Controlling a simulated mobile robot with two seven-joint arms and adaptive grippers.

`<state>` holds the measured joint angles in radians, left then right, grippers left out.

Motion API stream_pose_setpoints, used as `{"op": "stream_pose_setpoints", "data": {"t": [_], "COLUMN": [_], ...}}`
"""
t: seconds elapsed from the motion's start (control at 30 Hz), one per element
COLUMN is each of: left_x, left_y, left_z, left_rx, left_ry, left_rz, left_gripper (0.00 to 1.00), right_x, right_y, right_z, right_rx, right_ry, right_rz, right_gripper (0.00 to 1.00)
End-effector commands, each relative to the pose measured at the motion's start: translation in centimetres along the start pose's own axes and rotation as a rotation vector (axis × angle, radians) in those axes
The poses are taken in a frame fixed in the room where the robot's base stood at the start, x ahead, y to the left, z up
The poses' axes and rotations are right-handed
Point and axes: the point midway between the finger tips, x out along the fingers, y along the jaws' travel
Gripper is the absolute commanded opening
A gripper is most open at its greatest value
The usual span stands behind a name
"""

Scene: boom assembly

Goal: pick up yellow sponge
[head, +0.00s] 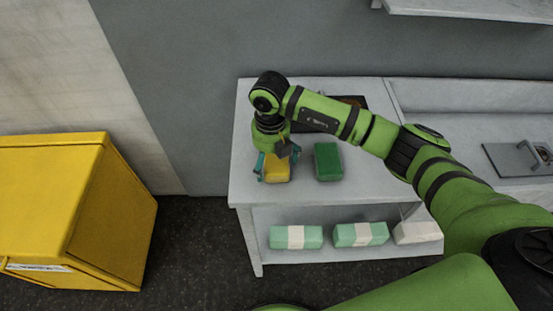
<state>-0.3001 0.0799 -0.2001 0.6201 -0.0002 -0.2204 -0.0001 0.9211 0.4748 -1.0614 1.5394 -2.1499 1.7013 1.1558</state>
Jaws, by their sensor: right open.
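The yellow sponge (277,168) lies on the left part of the white table top (345,191), near its front edge. My right gripper (277,170) is over the sponge, pointing down, with one teal finger on each side of it. The fingers are open, and I cannot tell whether they touch the sponge. The wrist hides the sponge's far end. My left gripper is not in view.
A green sponge (328,162) lies just right of the yellow one. A dark tray (345,101) sits behind, partly hidden by my arm. Wrapped packs (296,237) lie on the lower shelf. A yellow bin (60,205) stands left; a wall shelf (470,9) hangs above.

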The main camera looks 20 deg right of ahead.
Motion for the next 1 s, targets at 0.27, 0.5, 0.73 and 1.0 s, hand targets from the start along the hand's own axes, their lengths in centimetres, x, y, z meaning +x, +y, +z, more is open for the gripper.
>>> {"op": "stream_pose_setpoints", "data": {"t": [0.27,0.5,0.73,1.0], "left_x": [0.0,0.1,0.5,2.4], "left_y": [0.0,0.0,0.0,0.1], "left_z": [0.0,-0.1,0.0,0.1], "left_rx": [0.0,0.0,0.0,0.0], "left_ry": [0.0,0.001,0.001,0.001], "left_rz": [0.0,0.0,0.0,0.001], "left_gripper": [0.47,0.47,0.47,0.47], "right_x": [0.0,0.0,-0.6,-4.3], "right_y": [0.0,0.0,0.0,-1.0], "right_z": [0.0,0.0,0.1,0.1], "right_rx": [0.0,0.0,0.001,0.004], "right_ry": [0.0,0.001,-0.002,-0.004], "right_rz": [0.0,0.0,0.001,-0.001], "right_gripper": [0.62,0.62,0.62,0.62]}}
